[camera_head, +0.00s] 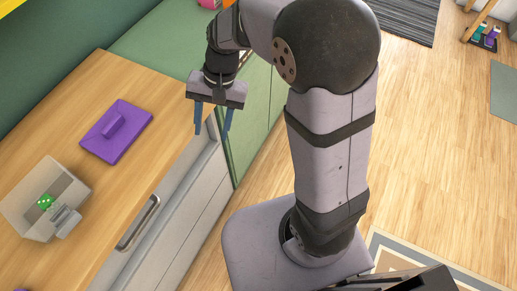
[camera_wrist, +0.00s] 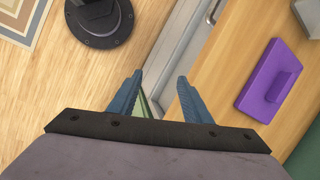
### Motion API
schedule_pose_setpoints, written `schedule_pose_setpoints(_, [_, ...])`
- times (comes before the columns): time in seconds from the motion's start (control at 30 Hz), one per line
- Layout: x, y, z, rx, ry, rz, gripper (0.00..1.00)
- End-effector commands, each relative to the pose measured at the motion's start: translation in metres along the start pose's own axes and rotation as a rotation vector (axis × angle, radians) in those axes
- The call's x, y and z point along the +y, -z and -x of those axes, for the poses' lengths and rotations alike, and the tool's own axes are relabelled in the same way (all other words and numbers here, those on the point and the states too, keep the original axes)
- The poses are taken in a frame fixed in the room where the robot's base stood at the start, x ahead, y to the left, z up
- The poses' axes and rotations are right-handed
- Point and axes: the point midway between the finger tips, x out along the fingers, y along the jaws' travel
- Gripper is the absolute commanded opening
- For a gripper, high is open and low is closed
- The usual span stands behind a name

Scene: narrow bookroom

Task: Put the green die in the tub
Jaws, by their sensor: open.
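The green die (camera_head: 45,201) sits inside the pale, open-topped tub (camera_head: 22,205) on the wooden counter, at the left of the head view. A grey piece shows at the tub's near side; I cannot tell if it is part of the tub. My gripper (camera_head: 212,133) is open and empty, its blue fingers pointing down, right of the tub and well apart from it. In the wrist view nothing lies between the fingers (camera_wrist: 160,78). A pale corner at the upper right there (camera_wrist: 309,16) looks like the tub; the die is not visible in that view.
A purple lid-like slab with a raised grip (camera_head: 117,131) lies flat on the counter (camera_head: 150,100) between the tub and my gripper; it also shows in the wrist view (camera_wrist: 270,82). Drawer fronts with a handle (camera_head: 138,222) run below the counter edge. Bare counter surrounds the slab.

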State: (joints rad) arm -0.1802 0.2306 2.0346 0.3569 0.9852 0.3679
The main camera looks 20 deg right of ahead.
Motion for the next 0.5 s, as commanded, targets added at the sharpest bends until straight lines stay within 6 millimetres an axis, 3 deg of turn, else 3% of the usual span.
schedule_pose_setpoints(0.03, [0.029,-0.003,0.002,0.040,-0.031,0.046,0.45])
schedule_pose_setpoints(0.1, [0.065,-0.007,0.002,0.086,-0.082,0.123,0.45])
schedule_pose_setpoints(0.2, [0.107,-0.016,0.001,0.134,-0.146,0.227,0.45])
schedule_pose_setpoints(0.33, [0.143,-0.027,-0.003,0.167,-0.208,0.330,0.45])
schedule_pose_setpoints(0.5, [0.163,-0.034,-0.006,0.183,-0.245,0.397,0.45])
